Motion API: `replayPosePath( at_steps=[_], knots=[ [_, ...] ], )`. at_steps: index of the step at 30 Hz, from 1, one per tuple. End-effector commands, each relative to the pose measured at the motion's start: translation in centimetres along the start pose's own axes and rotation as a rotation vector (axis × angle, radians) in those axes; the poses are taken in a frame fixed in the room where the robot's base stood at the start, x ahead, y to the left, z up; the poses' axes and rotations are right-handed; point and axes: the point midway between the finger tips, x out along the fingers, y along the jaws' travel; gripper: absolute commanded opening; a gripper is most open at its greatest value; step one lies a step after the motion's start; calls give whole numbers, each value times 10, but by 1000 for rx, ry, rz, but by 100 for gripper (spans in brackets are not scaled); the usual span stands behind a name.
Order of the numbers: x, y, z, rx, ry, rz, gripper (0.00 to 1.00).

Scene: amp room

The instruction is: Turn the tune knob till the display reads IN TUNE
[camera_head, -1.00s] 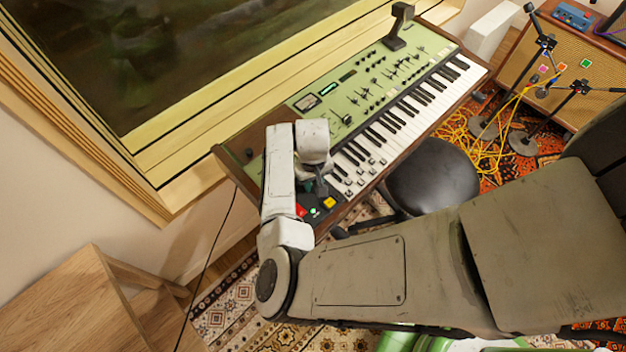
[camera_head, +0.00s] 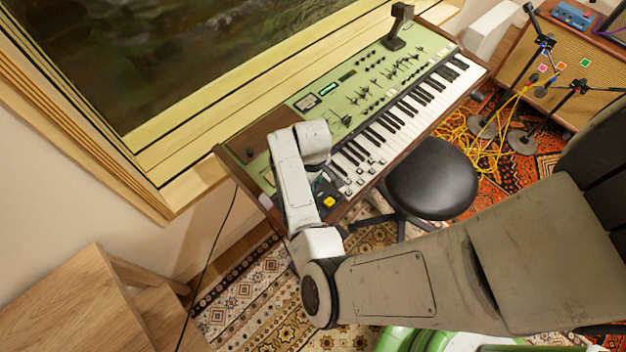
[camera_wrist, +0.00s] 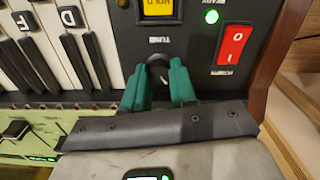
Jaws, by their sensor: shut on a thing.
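The tune knob (camera_wrist: 158,74) is a dark round knob on the black end panel, beside the printed word TUNE. The two green fingers of my gripper (camera_wrist: 158,86) stand on either side of it and are shut on it. In the head view my arm covers both the knob and the fingers. The green keyboard synth (camera_head: 374,75) stands under the window. Its display (camera_head: 328,88) is a small dark strip with green lettering, too small to read. A bit of green glow at the wrist view's lower left edge is not readable either.
Close to the knob are a yellow HOLD button (camera_wrist: 160,6), a red power rocker (camera_wrist: 235,44) and a lit green lamp (camera_wrist: 211,17). White keys (camera_wrist: 60,45) lie left of the panel. A black stool (camera_head: 432,180) stands before the keyboard; a wooden piece (camera_head: 75,305) is at lower left.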

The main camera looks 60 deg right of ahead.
Motion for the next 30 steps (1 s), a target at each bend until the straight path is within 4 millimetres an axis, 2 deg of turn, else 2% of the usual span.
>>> replayPosePath(
  at_steps=[10, 11, 18, 26, 30],
  knots=[
    [0, -1, -1, -4, 2, -1, 0],
    [0, -1, -1, -4, 2, -1, 28],
    [0, 0, 0, -3, 1, 0, 51],
    [-1, 0, 0, -2, 1, 0, 52],
    [-11, 0, -1, -3, 3, 2, 52]
  ],
)
